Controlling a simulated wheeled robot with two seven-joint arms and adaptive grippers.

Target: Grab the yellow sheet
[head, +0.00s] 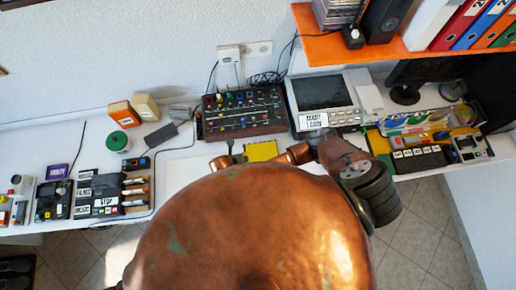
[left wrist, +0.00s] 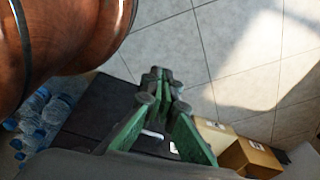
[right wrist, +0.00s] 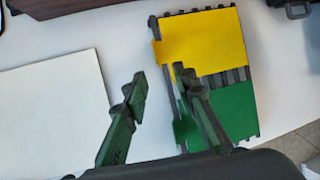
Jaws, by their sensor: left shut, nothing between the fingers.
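The yellow sheet (right wrist: 208,38) lies on a dark slatted rack on the white table, its tab sticking out to the left. In the head view the yellow sheet (head: 262,151) shows in front of the mixer, partly hidden by my own body. My right gripper (right wrist: 160,72) is open and empty. Its right finger overlaps the sheet's lower left edge in the right wrist view; I cannot tell if they touch. My left gripper (left wrist: 161,72) is shut and empty, away from the table above the tiled floor.
A green sheet (right wrist: 228,112) lies on the same rack below the yellow one. A white sheet (right wrist: 50,115) lies to the left. The mixer (head: 243,113) and a grey device (head: 322,92) stand behind. Boxes (left wrist: 245,158) and bottles (left wrist: 35,115) are on the floor.

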